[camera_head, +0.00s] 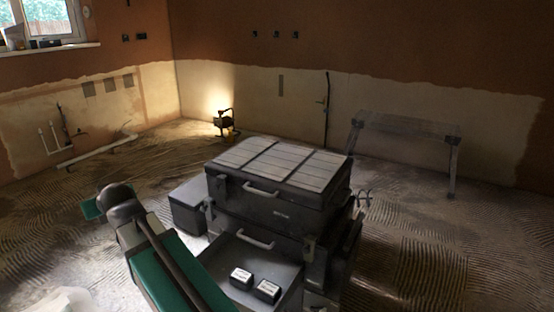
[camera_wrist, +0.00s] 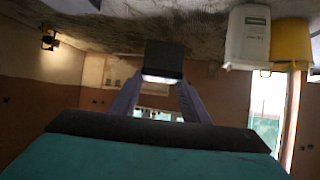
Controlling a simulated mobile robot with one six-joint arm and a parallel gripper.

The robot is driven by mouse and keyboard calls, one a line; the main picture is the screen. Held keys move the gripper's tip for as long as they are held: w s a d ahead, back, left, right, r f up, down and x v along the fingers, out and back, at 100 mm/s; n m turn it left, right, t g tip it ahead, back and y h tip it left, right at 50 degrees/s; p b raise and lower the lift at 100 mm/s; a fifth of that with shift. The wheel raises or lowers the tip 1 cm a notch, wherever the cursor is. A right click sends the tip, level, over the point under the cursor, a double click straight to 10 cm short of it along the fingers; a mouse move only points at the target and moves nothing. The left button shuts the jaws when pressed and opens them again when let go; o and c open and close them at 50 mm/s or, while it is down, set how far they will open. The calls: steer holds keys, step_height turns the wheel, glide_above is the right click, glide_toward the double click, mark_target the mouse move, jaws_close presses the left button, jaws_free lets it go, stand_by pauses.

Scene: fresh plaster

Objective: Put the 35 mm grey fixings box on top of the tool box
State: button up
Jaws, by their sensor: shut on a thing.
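The dark tool box (camera_head: 265,206) stands in the middle of the head view, with a ribbed, paler lid. The lid top is bare. A drawer below it is open and holds two small dark boxes with white labels, a left one (camera_head: 241,278) and a right one (camera_head: 267,291). In the wrist view my gripper (camera_wrist: 160,84) is shut on a small dark grey box (camera_wrist: 164,58), with a pale strip along its lower edge. Its label cannot be read. In the head view the gripper and held box do not show; my green arm is at the lower left, left of the tool box.
A lit work lamp (camera_head: 224,122) stands on the floor behind the tool box. A trestle-like stand (camera_head: 408,125) is at the back right. White pipes (camera_head: 98,149) lie along the left wall. The wrist view shows a white tub (camera_wrist: 247,40) and a yellow bucket (camera_wrist: 290,42).

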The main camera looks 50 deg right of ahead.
steer(key=shift+d, duration=0.1)
steer(key=shift+d+r+p, duration=0.1)
steer(key=shift+d+p, duration=0.4)
steer(key=shift+p, duration=0.15)
steer(key=s+d+p, duration=0.4)
steer(key=d+p, duration=0.6)
steer(key=d, duration=0.2)
steer(key=s+d+p, duration=0.4)
steer(key=d+p, duration=0.7)
steer(key=d, duration=0.1)
steer(key=s+d+r+m+h+p, duration=0.1)
steer(key=s+d+r+p, duration=0.3)
steer(key=s+d+p, duration=0.6)
steer(key=s+d+r+h+p, duration=0.1)
steer(key=s+d+r+p, duration=0.3)
steer(key=s+d+p, duration=0.6)
steer(key=s+p, duration=0.1)
steer(key=p, duration=0.1)
steer(key=shift+s+d+m+p, duration=0.2)
steer(key=shift+s+m+p, duration=0.15)
steer(key=shift+s+m, duration=0.05)
steer(key=shift+w+d+f+b, duration=0.15)
steer(key=shift+w+f+b, duration=0.1)
steer(key=shift+b, duration=0.85)
steer(key=b, duration=0.4)
steer(key=shift+w+d+b, duration=0.35)
steer(key=shift+w+b, duration=0.05)
